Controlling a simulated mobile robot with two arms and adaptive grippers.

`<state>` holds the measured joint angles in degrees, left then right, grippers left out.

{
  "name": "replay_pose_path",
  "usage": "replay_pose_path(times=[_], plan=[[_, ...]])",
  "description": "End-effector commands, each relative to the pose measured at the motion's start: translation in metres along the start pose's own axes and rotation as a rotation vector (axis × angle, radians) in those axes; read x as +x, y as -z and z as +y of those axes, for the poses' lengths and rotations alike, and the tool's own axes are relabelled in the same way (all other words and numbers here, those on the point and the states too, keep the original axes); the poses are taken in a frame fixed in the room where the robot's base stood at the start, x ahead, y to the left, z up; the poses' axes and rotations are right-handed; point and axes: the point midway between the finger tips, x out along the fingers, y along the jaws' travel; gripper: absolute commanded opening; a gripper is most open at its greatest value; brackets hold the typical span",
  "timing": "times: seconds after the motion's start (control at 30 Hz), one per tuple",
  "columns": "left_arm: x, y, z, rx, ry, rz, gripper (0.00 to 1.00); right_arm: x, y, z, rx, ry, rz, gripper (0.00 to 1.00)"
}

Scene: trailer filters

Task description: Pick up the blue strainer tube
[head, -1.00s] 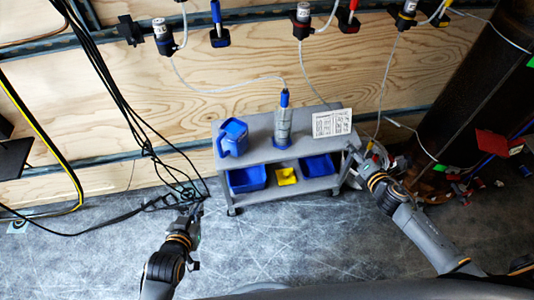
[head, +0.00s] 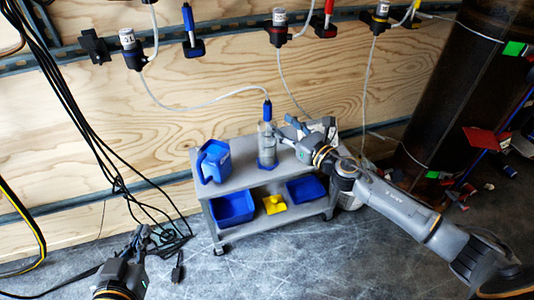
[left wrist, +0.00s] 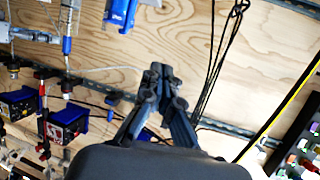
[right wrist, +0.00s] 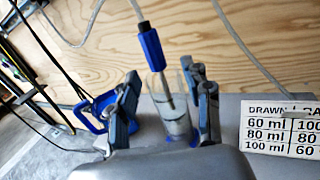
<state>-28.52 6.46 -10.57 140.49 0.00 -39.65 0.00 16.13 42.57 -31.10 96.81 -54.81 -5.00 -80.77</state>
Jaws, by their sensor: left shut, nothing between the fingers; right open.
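The blue strainer tube (head: 267,110) stands in a clear cylinder (head: 267,145) on top of the grey cart, with a pale hose running from its upper end. In the right wrist view its blue part (right wrist: 152,48) leans slightly and its thin grey tip reaches into the cylinder. My right gripper (head: 286,128) is open beside the cylinder on its right. In its wrist view the fingers (right wrist: 165,76) stand apart, with the tube and cylinder seen between them; contact is not visible. My left gripper (head: 141,238) is shut and empty, low at the left; it also shows in its wrist view (left wrist: 160,70).
A blue jug (head: 213,162) stands left of the cylinder. A printed card (head: 325,125) is at the cart's right. Blue bins (head: 232,208) and a yellow bin (head: 274,204) sit on the lower shelf. Black cables (head: 85,120) hang at left. Wall-mounted pieces trail hoses.

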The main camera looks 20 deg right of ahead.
Motion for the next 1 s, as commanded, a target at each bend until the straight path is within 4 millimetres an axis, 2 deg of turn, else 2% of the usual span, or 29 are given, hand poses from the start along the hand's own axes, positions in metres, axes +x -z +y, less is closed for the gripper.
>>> replay_pose_path(times=[0.27, 0.43, 0.53, 0.83, 0.87, 1.0], plan=[[0.0, -0.002, 0.0, 0.0, 0.001, -0.009, 0.0, 0.022, -0.002, 0.002, -0.001, -0.001, -0.001, 0.49], [0.0, -0.003, 0.0, 0.0, 0.001, -0.011, 0.0, 0.048, -0.005, 0.006, 0.0, 0.0, -0.002, 0.49], [0.002, 0.006, 0.001, 0.0, -0.002, 0.041, 0.0, 0.059, -0.004, 0.006, 0.0, 0.0, -0.001, 0.49], [0.002, 0.012, 0.002, 0.0, -0.004, 0.065, 0.0, 0.065, -0.004, 0.006, 0.0, 0.0, 0.0, 0.49], [0.002, 0.012, 0.002, 0.0, -0.004, 0.065, 0.0, 0.065, -0.004, 0.006, 0.0, 0.0, 0.001, 0.47], [0.002, 0.012, 0.002, 0.0, -0.003, 0.065, 0.0, 0.065, -0.004, 0.006, 0.0, 0.0, 0.001, 0.19]])
